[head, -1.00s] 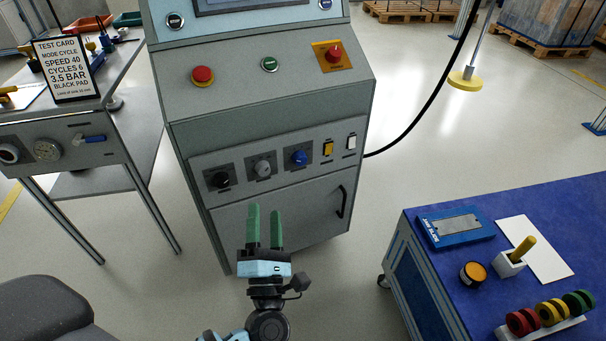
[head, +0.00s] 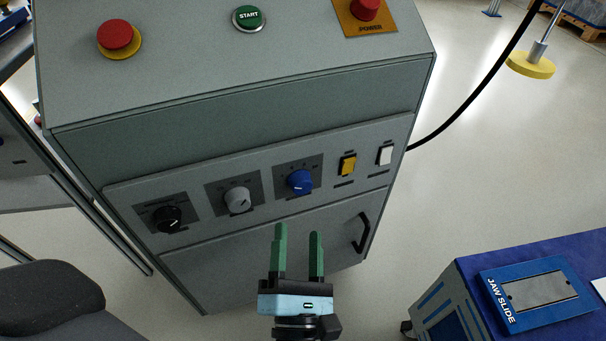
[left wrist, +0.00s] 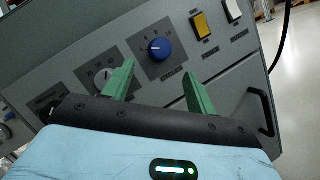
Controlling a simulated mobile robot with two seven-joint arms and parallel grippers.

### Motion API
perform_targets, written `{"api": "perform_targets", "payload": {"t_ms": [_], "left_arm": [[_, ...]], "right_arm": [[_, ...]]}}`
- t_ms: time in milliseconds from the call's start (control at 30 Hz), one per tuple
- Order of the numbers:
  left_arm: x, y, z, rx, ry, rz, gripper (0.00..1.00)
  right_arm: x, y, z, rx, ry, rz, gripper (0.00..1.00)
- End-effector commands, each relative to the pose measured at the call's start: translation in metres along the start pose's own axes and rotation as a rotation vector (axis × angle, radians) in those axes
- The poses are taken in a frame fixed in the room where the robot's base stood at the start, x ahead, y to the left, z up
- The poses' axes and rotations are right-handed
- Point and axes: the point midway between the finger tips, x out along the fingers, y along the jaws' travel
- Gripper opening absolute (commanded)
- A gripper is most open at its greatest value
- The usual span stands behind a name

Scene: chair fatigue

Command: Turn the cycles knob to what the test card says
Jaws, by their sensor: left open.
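The machine's knob panel shows a blue knob (head: 300,181) on a dark square plate with a pale pointer line. It also shows in the left wrist view (left wrist: 158,49), with small lettering under it that looks like CYCLES. A grey knob (head: 237,199) and a black knob (head: 168,218) are to its left. My left gripper (head: 298,234) is open and empty, its green fingers pointing up toward the panel below the blue knob. In the left wrist view the fingers (left wrist: 158,72) lie either side of and below the blue knob, apart from it. The test card is out of view now.
A yellow switch (head: 348,165) and a white switch (head: 385,155) are right of the knobs. A black door handle (head: 361,232) is below them. A blue-topped cart (head: 470,272) stands at the right, a dark seat (head: 45,300) at the lower left.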

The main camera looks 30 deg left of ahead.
Motion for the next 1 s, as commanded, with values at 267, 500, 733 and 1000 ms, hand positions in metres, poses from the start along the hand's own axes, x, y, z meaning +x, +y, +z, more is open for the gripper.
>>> {"api": "perform_targets", "payload": {"t_ms": [267, 500, 733, 1000], "left_arm": [[0.000, -0.001, 0.000, -0.003, 0.000, -0.001, 0.57], [0.024, -0.001, 0.000, -0.003, -0.001, 0.002, 0.57], [0.058, -0.001, 0.000, -0.002, -0.002, 0.001, 0.57], [0.077, -0.001, 0.000, -0.002, 0.000, -0.001, 0.57]], "right_arm": [[0.001, -0.001, 0.009, 0.001, -0.018, -0.001, 0.36], [0.000, -0.001, 0.015, 0.002, -0.031, -0.003, 0.36], [0.002, -0.001, 0.013, 0.002, -0.025, -0.002, 0.36], [0.006, 0.000, 0.004, 0.001, -0.008, -0.001, 0.36]]}}
